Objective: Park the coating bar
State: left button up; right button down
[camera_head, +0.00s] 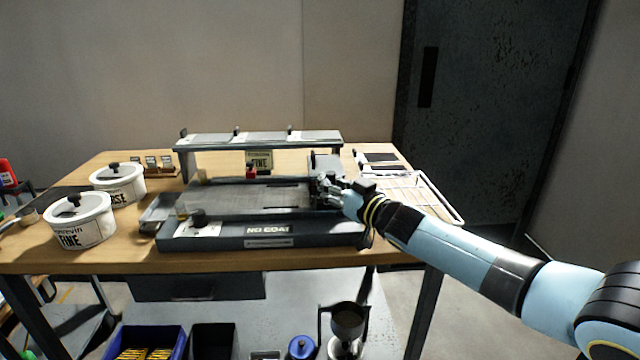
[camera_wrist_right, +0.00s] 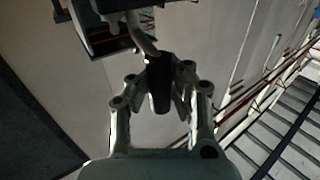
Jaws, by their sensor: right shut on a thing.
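The dark coater (camera_head: 290,238), with a "NO COAT" label on its front, stands in the middle of the wooden table. A grey plate (camera_head: 250,197) lies along its top. My right gripper (camera_head: 328,188) is at the right end of the coater, shut on a small dark handle-like part. In the right wrist view this dark part (camera_wrist_right: 159,85) sits between the fingertips. It appears to belong to the coating bar, but my fingers hide most of it in the head view. My left gripper is not in view.
A raised grey shelf (camera_head: 262,137) with a "FINE" card stands behind the coater. Two white lidded pots (camera_head: 82,222) (camera_head: 118,185) are at the left. A white wire rack (camera_head: 425,190) is at the right, beside my forearm. Bins (camera_head: 150,343) sit below the table.

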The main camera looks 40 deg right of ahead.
jog(key=shift+s+f, duration=0.25)
jog(key=shift+f, duration=0.15)
jog(key=c, duration=1.8)
grip_release()
jog(key=shift+d, duration=0.1)
jog(key=o, duration=0.4)
jog(key=shift+s+d+r, duration=0.15)
jog(key=shift+s+r, duration=0.15)
jog(key=shift+s, duration=0.1)
jog(key=shift+o, duration=1.2)
jog(key=shift+w, duration=0.2)
jog(key=shift+s, duration=0.2)
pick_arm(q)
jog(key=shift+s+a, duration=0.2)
pick_arm(e)
jog(key=s, duration=1.1)
jog(key=shift+s+d, duration=0.2)
jog(key=shift+s, duration=0.1)
